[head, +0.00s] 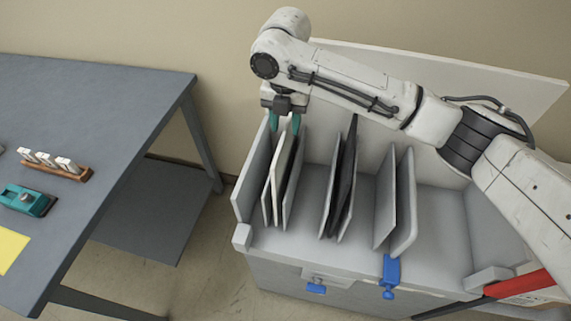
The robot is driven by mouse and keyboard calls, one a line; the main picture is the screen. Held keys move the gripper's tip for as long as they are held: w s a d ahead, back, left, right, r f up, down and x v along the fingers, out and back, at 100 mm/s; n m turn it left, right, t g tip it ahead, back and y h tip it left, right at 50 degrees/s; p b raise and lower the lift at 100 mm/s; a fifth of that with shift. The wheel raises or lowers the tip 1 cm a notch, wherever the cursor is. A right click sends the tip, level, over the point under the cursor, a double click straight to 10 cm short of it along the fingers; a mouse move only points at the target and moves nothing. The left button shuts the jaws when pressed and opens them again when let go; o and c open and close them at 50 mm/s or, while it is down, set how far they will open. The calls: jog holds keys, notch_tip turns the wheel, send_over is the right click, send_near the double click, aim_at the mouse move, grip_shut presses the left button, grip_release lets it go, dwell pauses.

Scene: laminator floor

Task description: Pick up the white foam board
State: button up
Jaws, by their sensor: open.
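The white foam board (281,175) stands upright, slightly tilted, among grey divider panels at the left end of a grey bin (262,243). It is the palest, cream-white sheet there. My gripper (285,123) points down over the top of this left group, with its two teal fingertips apart. The fingers are at the board's top edge, seemingly one on either side of it. I cannot tell from this view whether they touch it. The board's lower part is partly hidden by the panel in front.
Dark sheets (346,180) stand between grey panels mid-bin; another pair of panels (404,203) stands to the right. A grey table (90,110) at left holds a teal tool (27,200), a wooden rack (56,168) and yellow paper (10,247).

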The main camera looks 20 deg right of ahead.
aim_at(286, 129)
jog(key=shift+w+f+p, duration=0.2)
jog(key=shift+f+p, duration=0.2)
jog(key=shift+f, duration=1.8)
grip_shut()
